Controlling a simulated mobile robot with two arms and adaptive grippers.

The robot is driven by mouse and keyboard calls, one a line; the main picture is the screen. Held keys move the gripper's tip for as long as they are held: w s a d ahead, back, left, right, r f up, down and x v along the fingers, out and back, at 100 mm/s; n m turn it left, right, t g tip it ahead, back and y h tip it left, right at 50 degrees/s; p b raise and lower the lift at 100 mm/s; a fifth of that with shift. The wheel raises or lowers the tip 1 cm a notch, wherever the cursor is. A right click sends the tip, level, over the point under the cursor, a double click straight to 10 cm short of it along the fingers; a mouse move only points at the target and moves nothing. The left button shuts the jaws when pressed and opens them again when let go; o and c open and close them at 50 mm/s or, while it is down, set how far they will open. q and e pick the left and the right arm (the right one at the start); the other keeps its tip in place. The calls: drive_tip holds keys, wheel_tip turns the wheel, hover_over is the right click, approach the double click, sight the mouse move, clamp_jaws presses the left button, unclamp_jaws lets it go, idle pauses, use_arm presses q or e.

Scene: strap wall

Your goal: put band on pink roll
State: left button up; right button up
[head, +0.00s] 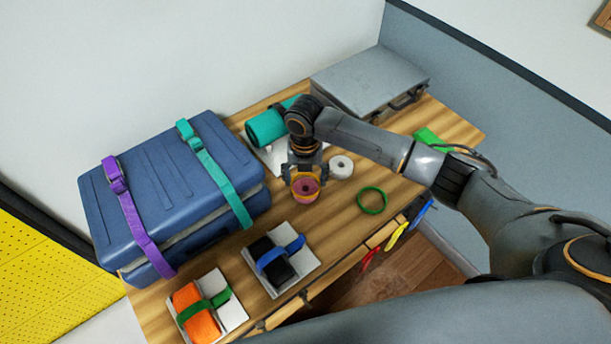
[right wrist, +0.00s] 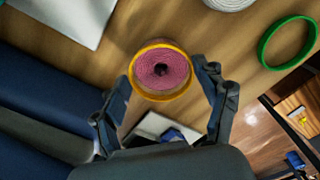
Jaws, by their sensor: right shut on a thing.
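The pink roll (head: 306,187) stands on the wooden table, and its top with a dark centre hole faces up in the right wrist view (right wrist: 160,70). A yellow-orange band (right wrist: 139,88) rings the roll's outline there; how far down it sits is unclear. My right gripper (head: 305,177) is over the roll, with one finger on each side. Its fingertips (right wrist: 161,72) meet the band's two sides, and it is shut on the band. My left gripper is not in view.
A blue case (head: 165,190) with purple and teal straps is at left. A white roll (head: 341,167) and green ring (head: 372,200) lie to the right of the pink roll. A teal roll (head: 266,128) and grey case (head: 365,80) are behind. Orange (head: 196,316) and black (head: 268,250) rolls lie in front.

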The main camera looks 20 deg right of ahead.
idle(0.3)
drive_tip(key=shift+f+p, duration=0.2)
drive_tip(key=shift+p, duration=0.15)
idle(0.4)
drive_tip(key=shift+f, duration=0.95)
idle(1.7)
drive_tip(key=o, duration=0.8)
drive_tip(key=shift+c, duration=0.2)
drive_tip(key=shift+r, duration=0.1)
drive_tip(key=shift+r+p, duration=3.65)
drive_tip(key=shift+r, duration=0.3)
drive_tip(key=shift+f, duration=0.1)
